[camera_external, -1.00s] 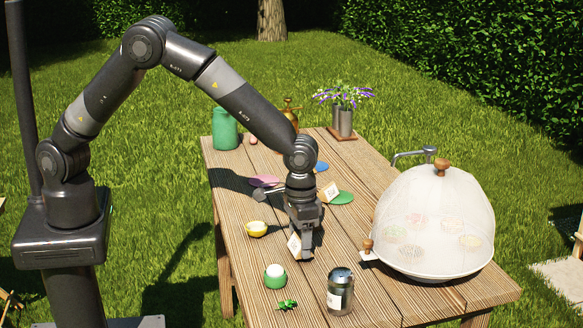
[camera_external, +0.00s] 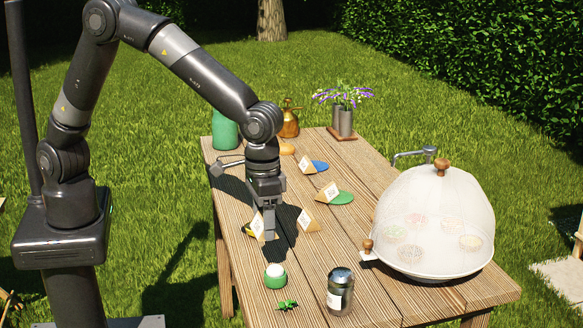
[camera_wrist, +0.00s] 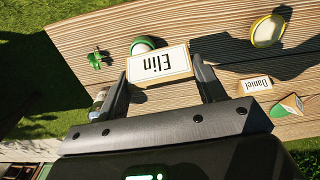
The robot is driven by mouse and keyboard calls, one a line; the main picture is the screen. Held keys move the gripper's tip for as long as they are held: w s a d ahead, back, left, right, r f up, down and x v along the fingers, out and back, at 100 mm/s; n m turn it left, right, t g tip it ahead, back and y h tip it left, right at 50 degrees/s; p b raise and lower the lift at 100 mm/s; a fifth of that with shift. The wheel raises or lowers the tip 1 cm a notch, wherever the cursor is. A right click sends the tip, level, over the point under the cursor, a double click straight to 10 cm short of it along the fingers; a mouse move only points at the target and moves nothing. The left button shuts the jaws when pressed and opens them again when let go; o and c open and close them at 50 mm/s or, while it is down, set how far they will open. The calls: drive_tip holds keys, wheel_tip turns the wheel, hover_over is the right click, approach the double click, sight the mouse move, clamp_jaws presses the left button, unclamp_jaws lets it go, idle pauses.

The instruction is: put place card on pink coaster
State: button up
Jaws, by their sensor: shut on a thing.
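My gripper (camera_external: 264,232) is shut on a white place card (camera_external: 257,225) with a wooden-looking edge, over the left side of the table. In the wrist view the card (camera_wrist: 158,65) reads "Elin" upside down and sits between the two fingers (camera_wrist: 164,86). The pink coaster does not show in either current view; my arm covers its spot in the external view. A second place card (camera_external: 308,220), apparently the one reading "Daniel" (camera_wrist: 257,84), stands on the table right of my gripper.
A blue coaster (camera_external: 320,166) and green coaster (camera_external: 343,198) have cards beside or on them.

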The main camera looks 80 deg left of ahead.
drive_tip(key=w+a+n, duration=0.3)
drive_tip(key=a+n, duration=0.1)
drive_tip(key=a, duration=1.6)
drive_tip(key=w+a+n, duration=0.4)
drive_tip(key=a, duration=1.5)
drive_tip(key=a+f, duration=0.2)
drive_tip(key=a, duration=0.1)
drive_tip(key=w+a+f, duration=0.1)
drive_tip(key=a, duration=0.3)
drive_tip(key=w+a+f, duration=0.1)
drive_tip(key=a+f, duration=0.1)
drive_tip(key=a, duration=0.1)
drive_tip(key=shift+w+a+f, duration=0.1)
drive_tip(key=shift+a+f, duration=0.25)
drive_tip(key=shift+a, duration=0.05)
drive_tip(key=shift+w+a+f, duration=0.15)
drive_tip(key=shift+a+f, duration=0.15)
drive_tip(key=shift+a, duration=0.1)
drive_tip(key=shift+f, duration=1.95)
drive_tip(key=shift+f, duration=0.15)
drive_tip(key=o, duration=1)
